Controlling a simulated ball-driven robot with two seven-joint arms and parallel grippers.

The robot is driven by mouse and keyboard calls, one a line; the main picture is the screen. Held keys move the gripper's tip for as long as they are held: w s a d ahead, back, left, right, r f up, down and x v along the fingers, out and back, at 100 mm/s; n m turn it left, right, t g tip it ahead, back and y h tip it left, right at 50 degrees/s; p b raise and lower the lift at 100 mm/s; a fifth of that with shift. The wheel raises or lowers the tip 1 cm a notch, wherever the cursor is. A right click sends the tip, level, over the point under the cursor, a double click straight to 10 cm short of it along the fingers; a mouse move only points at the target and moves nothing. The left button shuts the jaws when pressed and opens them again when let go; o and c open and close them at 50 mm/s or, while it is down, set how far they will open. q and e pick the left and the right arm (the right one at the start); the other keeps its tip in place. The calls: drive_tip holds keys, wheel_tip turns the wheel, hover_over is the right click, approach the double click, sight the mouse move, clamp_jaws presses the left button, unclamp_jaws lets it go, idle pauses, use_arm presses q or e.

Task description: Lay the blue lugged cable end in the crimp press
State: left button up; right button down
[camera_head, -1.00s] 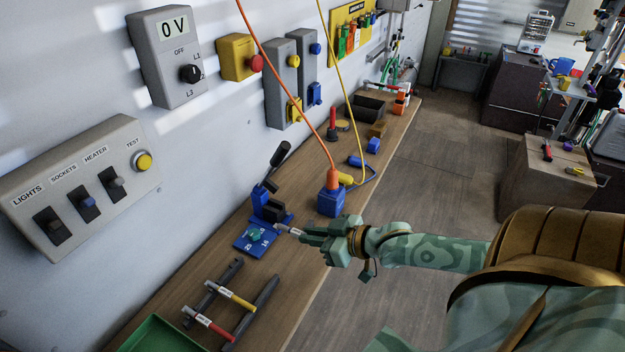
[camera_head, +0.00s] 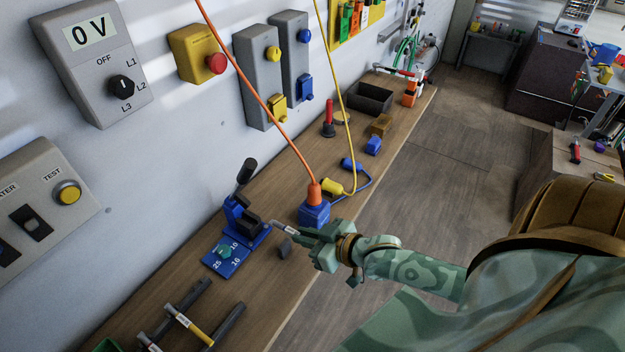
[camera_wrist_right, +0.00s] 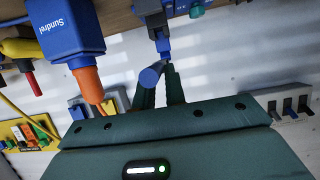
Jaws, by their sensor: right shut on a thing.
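The blue crimp press (camera_head: 240,215) stands on the bench with its black lever raised. A blue dial plate (camera_head: 225,260) marked 10, 16 and 25 is at its near side. My right gripper (camera_head: 302,238) is to the right of the press, shut on the blue cable end. The cable end's pale label and grey tip (camera_head: 284,227) stick out of the fingers towards the press jaws. The cable's blue round end (camera_wrist_right: 150,76) shows at the fingers in the right wrist view. Whether the tip is inside the jaws I cannot tell. My left gripper is out of view.
A blue box with an orange plug (camera_head: 314,212) stands just behind my right gripper. A small grey block (camera_head: 285,247) is beneath the cable end. A dark rack (camera_head: 226,326) with labelled cable ends stands nearer. Orange and yellow cables hang across the bench.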

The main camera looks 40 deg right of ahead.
drive_tip(key=shift+d, duration=0.3)
drive_tip(key=shift+a, duration=0.25)
drive_tip(key=shift+d+r+p, duration=0.1)
drive_tip(key=shift+d+p, duration=0.05)
drive_tip(key=shift+p, duration=0.15)
drive_tip(key=w+f+b, duration=0.1)
drive_tip(key=w+a+f+b, duration=0.1)
drive_tip(key=f, duration=0.1)
drive_tip(key=shift+w, duration=0.1)
drive_tip(key=shift+w+a+f+b, duration=0.2)
drive_tip(key=shift+w+f+b, duration=0.5)
drive_tip(key=shift+f, duration=0.15)
drive_tip(key=shift+w+a, duration=0.4)
drive_tip(key=shift+w, duration=0.7)
drive_tip(key=shift+w+a, duration=0.4)
drive_tip(key=shift+w, duration=0.75)
drive_tip(key=shift+w+a, duration=0.4)
drive_tip(key=shift+w, duration=0.7)
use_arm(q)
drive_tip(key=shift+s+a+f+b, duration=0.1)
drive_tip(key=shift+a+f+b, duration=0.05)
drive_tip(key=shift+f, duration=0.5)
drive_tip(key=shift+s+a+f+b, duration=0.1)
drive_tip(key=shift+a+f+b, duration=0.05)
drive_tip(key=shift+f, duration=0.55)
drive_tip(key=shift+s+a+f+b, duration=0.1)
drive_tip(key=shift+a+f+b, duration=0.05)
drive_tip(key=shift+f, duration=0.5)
use_arm(e)
drive_tip(key=shift+f, duration=0.7)
